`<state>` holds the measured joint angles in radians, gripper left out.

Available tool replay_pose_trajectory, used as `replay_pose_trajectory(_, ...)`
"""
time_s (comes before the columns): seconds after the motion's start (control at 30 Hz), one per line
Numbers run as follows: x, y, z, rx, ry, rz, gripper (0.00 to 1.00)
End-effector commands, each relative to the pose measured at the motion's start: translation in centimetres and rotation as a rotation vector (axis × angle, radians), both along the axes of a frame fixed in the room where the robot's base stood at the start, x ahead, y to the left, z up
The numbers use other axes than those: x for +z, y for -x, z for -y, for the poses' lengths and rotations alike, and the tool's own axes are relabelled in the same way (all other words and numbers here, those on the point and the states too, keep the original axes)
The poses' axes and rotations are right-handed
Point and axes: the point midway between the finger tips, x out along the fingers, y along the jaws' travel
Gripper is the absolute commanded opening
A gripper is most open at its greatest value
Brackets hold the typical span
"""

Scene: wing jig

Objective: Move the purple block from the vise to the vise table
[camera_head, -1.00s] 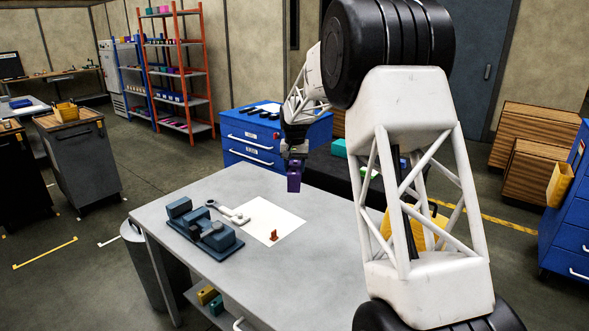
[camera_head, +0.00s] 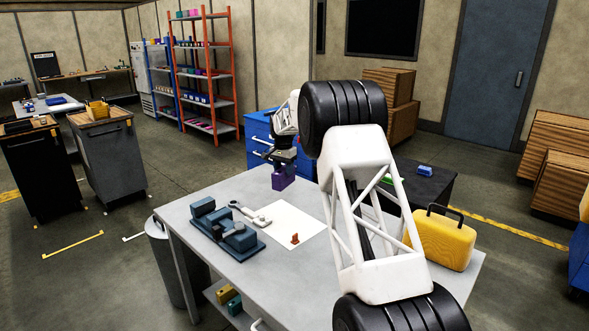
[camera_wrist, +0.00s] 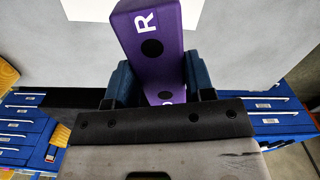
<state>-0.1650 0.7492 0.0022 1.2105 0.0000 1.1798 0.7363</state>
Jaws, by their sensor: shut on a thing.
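The purple block (camera_head: 283,178) is held in my gripper (camera_head: 281,163) above the far edge of the grey vise table (camera_head: 340,285). In the wrist view the purple block (camera_wrist: 150,45) shows a white letter R and a dark round hole, with the dark blue fingers (camera_wrist: 158,85) closed on either side of it. The blue-grey vise (camera_head: 228,232) stands on the left part of the table, apart from the block, with its jaw gap empty as far as I can see.
A white sheet (camera_head: 295,222) with a small orange-brown piece (camera_head: 295,239) lies right of the vise. A grey-white wrench-like tool (camera_head: 250,215) lies between them. A yellow case (camera_head: 441,238) stands at the right. Blue drawers (camera_head: 262,135) are behind the table.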

Motion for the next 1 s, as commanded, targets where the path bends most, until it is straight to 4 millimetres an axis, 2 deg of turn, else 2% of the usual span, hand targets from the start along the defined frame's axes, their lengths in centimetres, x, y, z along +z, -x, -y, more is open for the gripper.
replay_pose_trajectory(0.3, -2.6, -3.6, -5.0, -0.124, 0.0, 0.001, 0.16)
replay_pose_trajectory(0.5, -3.8, -4.9, -7.1, -0.183, 0.0, 0.001, 0.16)
replay_pose_trajectory(0.7, -4.3, -5.5, -8.1, -0.211, 0.0, 0.001, 0.16)
replay_pose_trajectory(1.0, -4.4, -5.5, -8.2, -0.215, 0.0, 0.001, 0.16)
